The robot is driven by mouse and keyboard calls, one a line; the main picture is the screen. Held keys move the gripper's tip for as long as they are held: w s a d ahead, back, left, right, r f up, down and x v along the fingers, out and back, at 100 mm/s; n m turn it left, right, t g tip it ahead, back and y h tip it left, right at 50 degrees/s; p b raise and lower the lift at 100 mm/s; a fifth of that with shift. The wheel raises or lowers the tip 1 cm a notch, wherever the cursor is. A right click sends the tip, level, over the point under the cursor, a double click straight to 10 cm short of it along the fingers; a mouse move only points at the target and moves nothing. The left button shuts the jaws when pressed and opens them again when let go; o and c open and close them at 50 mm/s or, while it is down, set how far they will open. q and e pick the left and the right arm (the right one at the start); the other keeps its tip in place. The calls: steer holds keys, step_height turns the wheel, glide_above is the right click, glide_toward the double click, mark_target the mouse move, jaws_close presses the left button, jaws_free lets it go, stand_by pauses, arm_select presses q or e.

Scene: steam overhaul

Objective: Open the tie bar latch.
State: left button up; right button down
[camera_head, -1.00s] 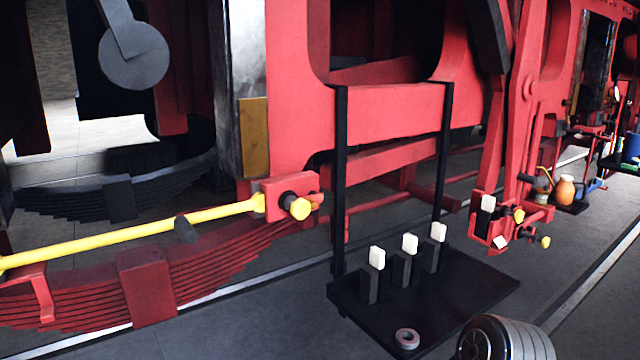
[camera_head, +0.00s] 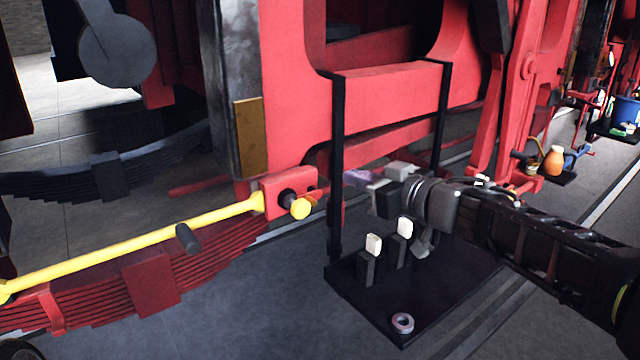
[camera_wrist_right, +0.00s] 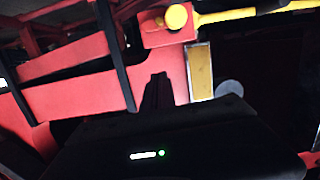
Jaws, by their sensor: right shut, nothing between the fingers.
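The yellow tie bar (camera_head: 130,245) runs from the lower left up to a red block (camera_head: 270,192) on the red frame. A yellow round knob (camera_head: 300,209) on a dark pin sticks out of the block, with a small orange piece (camera_head: 311,201) beside it. In the wrist view the knob (camera_wrist_right: 176,16) and bar (camera_wrist_right: 240,15) show at the top. My right gripper (camera_head: 362,182) is shut and empty, to the right of the knob and apart from it, in front of the frame. Its dark fingers (camera_wrist_right: 157,92) show in the wrist view. My left gripper is not in view.
A black stand (camera_head: 350,290) with two thin uprights (camera_head: 337,170) is below and around my right gripper. A red leaf spring (camera_head: 215,258) lies under the bar. The floor in front is clear.

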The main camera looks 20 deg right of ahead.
mark_target(320, 195)
steer(key=shift+a+f+m+g, duration=0.1)
steer(key=shift+f+m+g, duration=0.4)
steer(key=shift+m, duration=0.5)
steer(key=shift+w+f, duration=0.1)
steer(key=shift+f, duration=0.05)
steer(key=w+a+f+b, duration=0.1)
steer(key=w+f, duration=0.1)
steer(key=w+a+f+b, duration=0.2)
steer(key=w, duration=0.1)
steer(key=w+a+f+b, duration=0.1)
steer(key=w+f, duration=0.1)
steer(key=w, duration=0.1)
steer(key=shift+w+a+f, duration=0.1)
steer(key=shift+w+a, duration=0.1)
steer(key=shift+a, duration=0.05)
steer(key=shift+b, duration=0.3)
